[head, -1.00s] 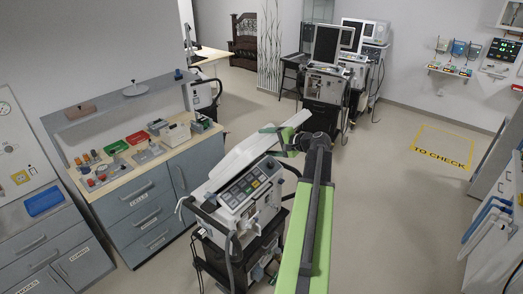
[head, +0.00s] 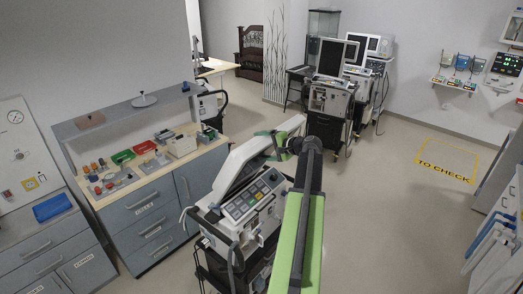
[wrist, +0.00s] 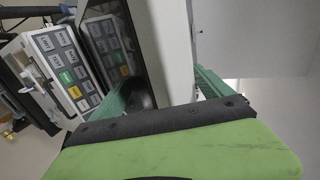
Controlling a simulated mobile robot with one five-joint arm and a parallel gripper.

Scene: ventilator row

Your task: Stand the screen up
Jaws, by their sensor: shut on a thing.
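The screen (head: 247,150) is a white-backed panel on the near ventilator (head: 243,207). It is tilted, its far end raised above the keypad and its near end low at the machine. My gripper (head: 282,140) is shut on the raised edge of the screen. In the wrist view the screen (wrist: 172,50) stands between my green fingers (wrist: 165,88), with its dark glossy face to the left reflecting the keypad (wrist: 72,70). My arm hides part of the ventilator's right side.
A counter (head: 150,190) with red and green trays and small parts stands left of the ventilator. Other ventilators (head: 330,95) with upright screens stand behind. A yellow floor marking reading "TO CHECK" (head: 447,160) lies right, with clear floor around it.

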